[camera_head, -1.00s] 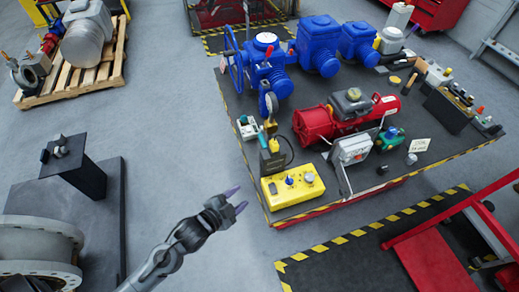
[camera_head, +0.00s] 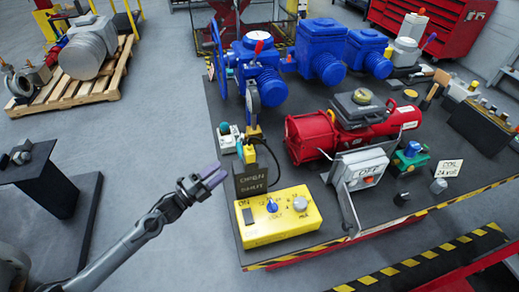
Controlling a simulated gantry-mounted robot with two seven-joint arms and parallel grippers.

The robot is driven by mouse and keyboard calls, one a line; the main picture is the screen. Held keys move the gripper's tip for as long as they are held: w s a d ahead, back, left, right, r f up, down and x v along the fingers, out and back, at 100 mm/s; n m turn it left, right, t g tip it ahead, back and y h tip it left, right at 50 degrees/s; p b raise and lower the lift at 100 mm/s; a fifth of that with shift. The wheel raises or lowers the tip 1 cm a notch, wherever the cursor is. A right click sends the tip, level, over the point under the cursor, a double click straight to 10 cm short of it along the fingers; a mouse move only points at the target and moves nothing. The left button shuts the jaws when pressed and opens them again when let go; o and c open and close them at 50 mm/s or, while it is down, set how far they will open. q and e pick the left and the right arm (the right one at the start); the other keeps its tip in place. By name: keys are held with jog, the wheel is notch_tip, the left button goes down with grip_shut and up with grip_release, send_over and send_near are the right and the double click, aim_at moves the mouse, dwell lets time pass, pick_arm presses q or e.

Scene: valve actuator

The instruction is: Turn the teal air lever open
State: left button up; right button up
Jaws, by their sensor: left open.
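A small teal lever (camera_head: 240,150) stands beside a yellow fitting (camera_head: 250,154), at the top of a dark block (camera_head: 251,182) lettered OPEN and SHUT. The block is at the left edge of the dark bench top, behind a yellow control box (camera_head: 280,217). My left gripper (camera_head: 214,174), with purple fingers, is open and empty. In the picture it is just left of the block and below the lever, apart from both. The lever's exact angle is too small to tell. My right gripper is not in view.
A red cylinder (camera_head: 312,139) and a grey-white panel box (camera_head: 362,168) are to the right. Blue actuators (camera_head: 323,50) stand at the back. Open floor lies left of the bench.

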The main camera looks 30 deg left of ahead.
pick_arm(q)
jog(key=shift+b+x, duration=0.3)
jog(key=shift+x, duration=4.9)
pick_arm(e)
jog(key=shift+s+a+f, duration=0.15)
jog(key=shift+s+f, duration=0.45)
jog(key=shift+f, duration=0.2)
pick_arm(q)
jog(key=shift+f, duration=0.2)
jog(key=shift+c, duration=0.4)
grip_shut()
